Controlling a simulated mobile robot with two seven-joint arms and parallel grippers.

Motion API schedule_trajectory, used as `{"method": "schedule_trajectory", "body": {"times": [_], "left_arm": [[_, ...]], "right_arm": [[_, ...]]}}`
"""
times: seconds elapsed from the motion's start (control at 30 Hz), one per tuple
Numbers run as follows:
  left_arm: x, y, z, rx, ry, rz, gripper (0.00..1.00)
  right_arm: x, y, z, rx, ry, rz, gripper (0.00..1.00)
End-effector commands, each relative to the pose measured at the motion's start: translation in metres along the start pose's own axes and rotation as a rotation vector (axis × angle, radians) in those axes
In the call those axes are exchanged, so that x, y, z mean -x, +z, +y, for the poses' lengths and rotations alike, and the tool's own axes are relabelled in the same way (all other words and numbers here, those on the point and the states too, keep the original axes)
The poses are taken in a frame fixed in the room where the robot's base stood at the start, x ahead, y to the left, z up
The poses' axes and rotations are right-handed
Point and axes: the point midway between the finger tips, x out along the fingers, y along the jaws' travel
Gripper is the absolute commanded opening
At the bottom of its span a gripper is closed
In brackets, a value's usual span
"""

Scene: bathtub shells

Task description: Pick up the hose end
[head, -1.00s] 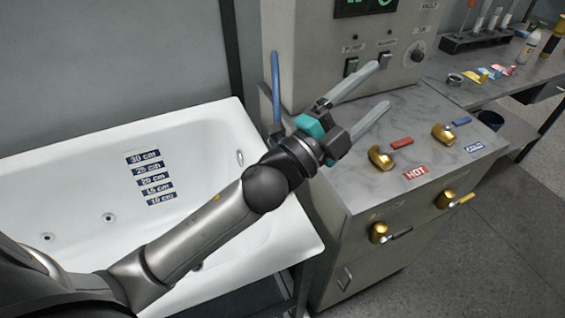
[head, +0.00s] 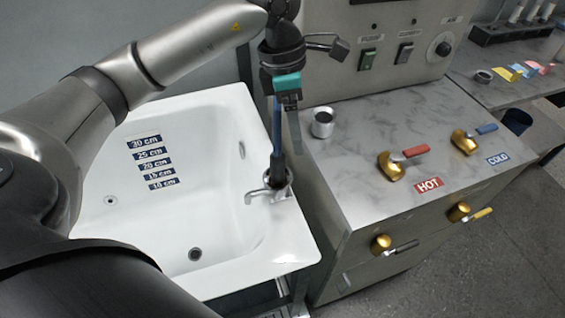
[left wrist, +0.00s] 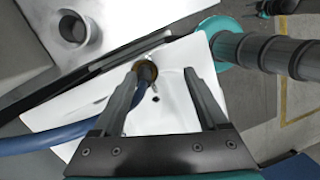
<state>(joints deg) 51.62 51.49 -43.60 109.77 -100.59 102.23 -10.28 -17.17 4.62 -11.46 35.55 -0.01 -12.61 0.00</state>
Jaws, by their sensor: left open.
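In the left wrist view the gripper (left wrist: 165,75) is open. The blue hose (left wrist: 45,137) comes in from the left and passes behind the left finger. A brass-coloured ring (left wrist: 148,69) shows close to that fingertip. I cannot tell whether the finger touches the hose. My right gripper is not in view.
A metal cup-like fitting (head: 322,122) stands on the marbled counter, right of my left gripper. Brass valves with a red handle (head: 416,150) and a blue handle (head: 486,128) are farther right. A control panel (head: 385,35) rises behind. The tub is empty.

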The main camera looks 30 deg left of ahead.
Motion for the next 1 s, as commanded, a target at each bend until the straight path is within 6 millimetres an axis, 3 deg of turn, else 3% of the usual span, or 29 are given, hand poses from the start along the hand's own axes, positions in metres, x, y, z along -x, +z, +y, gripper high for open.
{"method": "schedule_trajectory", "body": {"times": [0.1, 0.23, 0.63, 1.0], "left_arm": [[0.014, -0.026, 0.018, 0.026, 0.067, 0.111, 0.76], [0.015, -0.039, 0.025, 0.041, 0.091, 0.161, 0.76], [-0.061, -0.052, 0.031, 0.042, 0.089, 0.166, 0.76], [-0.088, -0.054, 0.034, 0.040, 0.091, 0.163, 0.76]], "right_arm": [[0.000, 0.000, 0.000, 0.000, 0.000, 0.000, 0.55], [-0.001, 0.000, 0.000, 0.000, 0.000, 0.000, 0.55], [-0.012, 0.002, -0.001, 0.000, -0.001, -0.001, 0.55], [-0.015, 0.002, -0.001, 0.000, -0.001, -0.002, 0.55]]}}
